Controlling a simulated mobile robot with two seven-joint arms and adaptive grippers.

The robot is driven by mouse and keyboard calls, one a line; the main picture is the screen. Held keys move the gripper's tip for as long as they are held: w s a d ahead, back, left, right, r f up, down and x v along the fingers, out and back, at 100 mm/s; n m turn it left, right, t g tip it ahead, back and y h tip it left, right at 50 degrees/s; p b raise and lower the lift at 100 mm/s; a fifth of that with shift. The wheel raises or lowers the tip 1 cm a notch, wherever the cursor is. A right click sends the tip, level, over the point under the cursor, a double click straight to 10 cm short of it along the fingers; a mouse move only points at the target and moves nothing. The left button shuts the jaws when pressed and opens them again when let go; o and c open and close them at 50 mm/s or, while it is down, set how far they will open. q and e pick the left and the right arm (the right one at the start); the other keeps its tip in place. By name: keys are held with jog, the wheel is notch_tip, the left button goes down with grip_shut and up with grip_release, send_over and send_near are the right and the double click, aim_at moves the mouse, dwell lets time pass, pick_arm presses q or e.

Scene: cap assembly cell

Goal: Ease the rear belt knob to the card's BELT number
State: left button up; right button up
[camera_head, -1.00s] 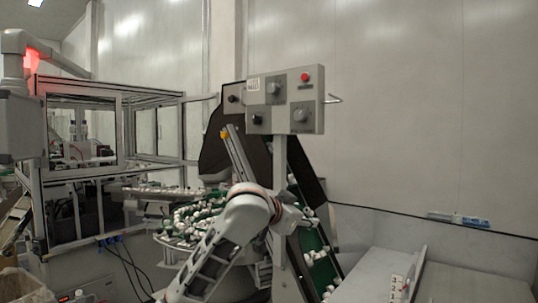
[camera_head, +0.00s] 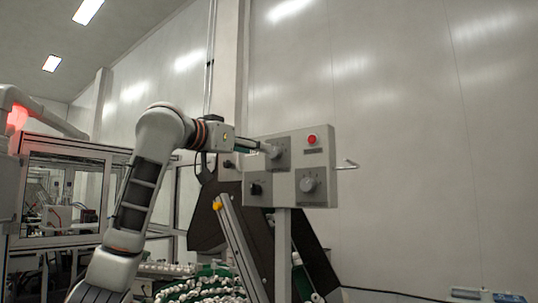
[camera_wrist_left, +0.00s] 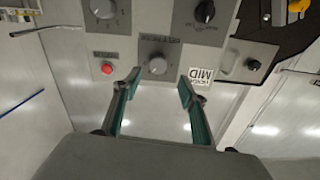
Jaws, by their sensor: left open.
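The control panel (camera_head: 318,160) carries several knobs; their labels are too small to read, so I cannot tell which is the belt knob. My left gripper (camera_head: 264,149) is open at the upper grey knob (camera_head: 276,151). In the left wrist view the open fingers (camera_wrist_left: 159,79) stand on either side of this grey knob (camera_wrist_left: 157,66), and I see no clear contact. A white card (camera_wrist_left: 201,76) beside the right finger reads "MID" with a smaller word; no number is legible on it. My right gripper is out of view.
A red button (camera_head: 312,140) sits right of the upper knob. A lower grey knob (camera_head: 308,184) and a black knob (camera_head: 256,189) are below; another black knob (camera_wrist_left: 252,64) sits at the panel's side. A wire hook (camera_head: 347,165) juts out at right. The conveyor (camera_head: 240,245) rises underneath.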

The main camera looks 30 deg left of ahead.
aim_at(272, 152)
pick_arm(q)
jog(key=w, duration=0.2)
jog(key=w+p, duration=0.1)
jog(key=w, duration=0.1)
jog(key=w+d, duration=0.1)
jog(key=w, duration=0.1)
jog(key=shift+p, duration=0.4)
jog(key=shift+w, duration=0.55)
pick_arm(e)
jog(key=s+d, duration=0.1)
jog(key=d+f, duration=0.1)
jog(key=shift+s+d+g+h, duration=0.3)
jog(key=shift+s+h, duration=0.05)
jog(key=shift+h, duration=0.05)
pick_arm(q)
jog(key=c, duration=1.1)
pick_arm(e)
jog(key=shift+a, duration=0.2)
